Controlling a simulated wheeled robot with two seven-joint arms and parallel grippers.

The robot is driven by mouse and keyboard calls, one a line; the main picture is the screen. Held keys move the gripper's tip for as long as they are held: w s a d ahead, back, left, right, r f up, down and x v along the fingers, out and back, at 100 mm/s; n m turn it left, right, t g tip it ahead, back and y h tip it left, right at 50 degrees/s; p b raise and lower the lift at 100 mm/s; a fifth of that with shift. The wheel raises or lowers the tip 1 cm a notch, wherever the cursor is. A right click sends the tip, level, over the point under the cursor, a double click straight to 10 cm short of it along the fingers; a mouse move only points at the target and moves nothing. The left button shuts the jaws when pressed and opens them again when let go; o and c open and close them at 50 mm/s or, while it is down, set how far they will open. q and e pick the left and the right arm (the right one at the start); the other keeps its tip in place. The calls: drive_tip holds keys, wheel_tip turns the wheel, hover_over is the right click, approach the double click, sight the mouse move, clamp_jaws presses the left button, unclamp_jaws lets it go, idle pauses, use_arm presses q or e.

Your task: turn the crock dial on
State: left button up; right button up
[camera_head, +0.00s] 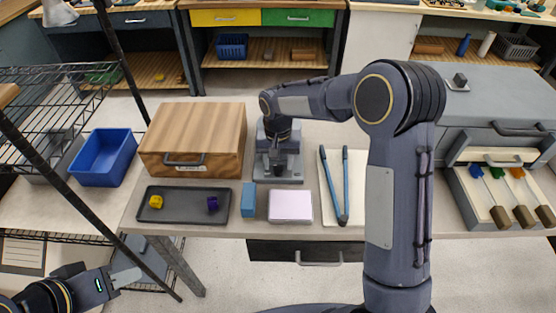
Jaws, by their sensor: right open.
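I cannot clearly make out a crock or its dial. A grey device (291,179) stands at the middle of the table, and my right gripper (276,160) is over it, pointing down. The wrist and gripper cover much of the device, so whether they touch is unclear. My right gripper is open. My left gripper (124,277) is low at the left, off the table's front edge and far from the device; its jaw opening is not clear.
A wooden box (195,130), dark tray (170,215) with two small blocks, blue block (249,200), pink box (290,206) and blue-handled tool (331,185) surround the device. A grey cabinet (480,95) with an open drawer is at right. A wire rack (50,85) is at left.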

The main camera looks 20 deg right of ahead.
drive_tip(key=shift+c, duration=0.4)
drive_tip(key=c, duration=0.9)
drive_tip(key=shift+m, duration=0.3)
drive_tip(key=m, duration=0.2)
drive_tip(key=shift+m+b, duration=0.4)
drive_tip(key=m, duration=0.3)
drive_tip(key=shift+r+m, duration=0.1)
drive_tip(key=shift+m, duration=0.3)
drive_tip(key=m, duration=0.5)
drive_tip(key=shift+p, duration=0.3)
drive_tip(key=m+p, duration=0.1)
drive_tip(key=m, duration=0.4)
drive_tip(key=shift+m+p, duration=0.3)
drive_tip(key=shift+m, duration=0.2)
